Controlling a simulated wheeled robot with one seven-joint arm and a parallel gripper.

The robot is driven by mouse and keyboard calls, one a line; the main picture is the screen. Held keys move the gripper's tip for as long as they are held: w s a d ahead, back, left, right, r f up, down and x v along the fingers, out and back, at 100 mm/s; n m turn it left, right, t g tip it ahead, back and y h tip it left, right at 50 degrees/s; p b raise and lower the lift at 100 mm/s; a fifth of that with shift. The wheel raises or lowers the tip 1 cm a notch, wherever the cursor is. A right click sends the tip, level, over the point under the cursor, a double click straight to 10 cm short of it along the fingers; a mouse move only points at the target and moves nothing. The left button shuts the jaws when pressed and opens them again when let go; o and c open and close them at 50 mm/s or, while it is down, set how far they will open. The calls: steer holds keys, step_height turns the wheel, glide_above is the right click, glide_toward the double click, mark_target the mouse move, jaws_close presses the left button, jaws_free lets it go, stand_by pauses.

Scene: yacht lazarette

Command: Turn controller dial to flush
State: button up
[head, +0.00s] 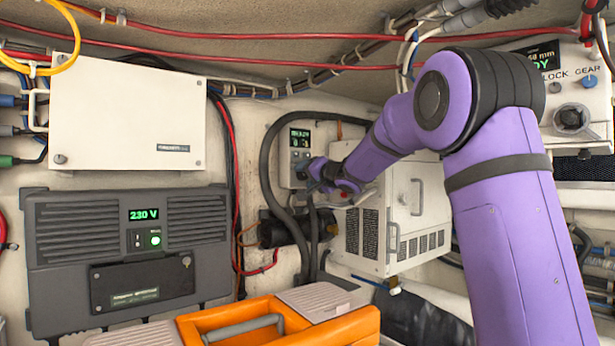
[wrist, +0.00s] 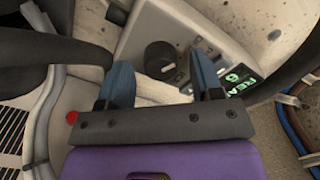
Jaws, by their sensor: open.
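The controller (head: 300,142) is a small pale wall box with a green-lit screen, at the middle of the head view. In the wrist view its pale face (wrist: 197,32) shows a round black dial (wrist: 160,57) and a green screen (wrist: 240,77), whose text is partly cut off. My gripper (head: 314,172) is at the controller's lower right in the head view, hiding part of it. In the wrist view my gripper (wrist: 165,72) is open, with blue fingers on either side of the dial. I cannot tell whether the fingers touch it. The dial's markings are too small to read.
A black hose (head: 268,165) curves close around the controller. A white vented box (head: 408,205) stands right of it, under my arm. An orange toolbox (head: 290,322) is in front. A grey 230 V unit (head: 125,255) hangs left. Another knobbed panel (head: 565,95) is upper right.

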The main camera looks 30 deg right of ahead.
steer(key=c, duration=0.9)
steer(key=shift+c, duration=0.2)
